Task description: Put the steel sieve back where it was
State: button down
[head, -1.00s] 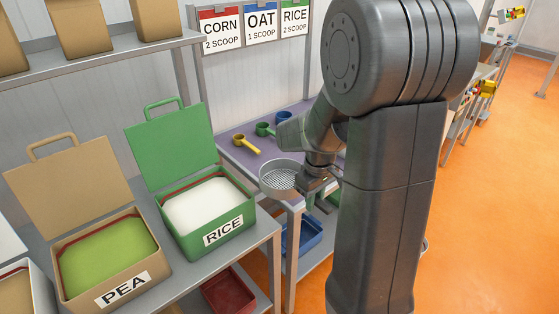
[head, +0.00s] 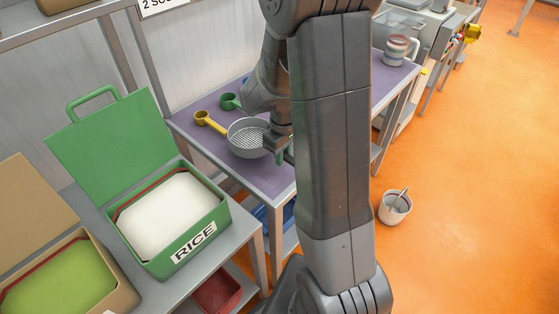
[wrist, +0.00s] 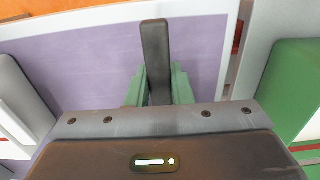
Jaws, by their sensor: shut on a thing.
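The steel sieve (head: 249,141), a round grey pan with a mesh bottom, is over the purple-topped table (head: 187,127) in the head view. I cannot tell whether it touches the top or hangs just above it. My gripper (head: 279,146) is at its right side, partly hidden by my arm. In the wrist view my green gripper fingers (wrist: 157,88) are shut on a dark bar, which looks like the sieve's handle (wrist: 155,50). The sieve's pan does not show in that view.
A yellow scoop (head: 208,121) lies just left of the sieve, with a green scoop (head: 230,101) behind it. The rice bin (head: 160,262) with its green lid open stands on the bench at front left. A white bucket (head: 395,208) is on the floor.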

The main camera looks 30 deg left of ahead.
aim_at(283, 173)
jog(key=shift+f, duration=2.05)
jog(key=shift+f, duration=0.2)
jog(key=c, duration=1.3)
grip_release()
jog(key=shift+r, duration=0.1)
notch_tip(283, 173, up, 12)
jog(key=shift+r, duration=0.1)
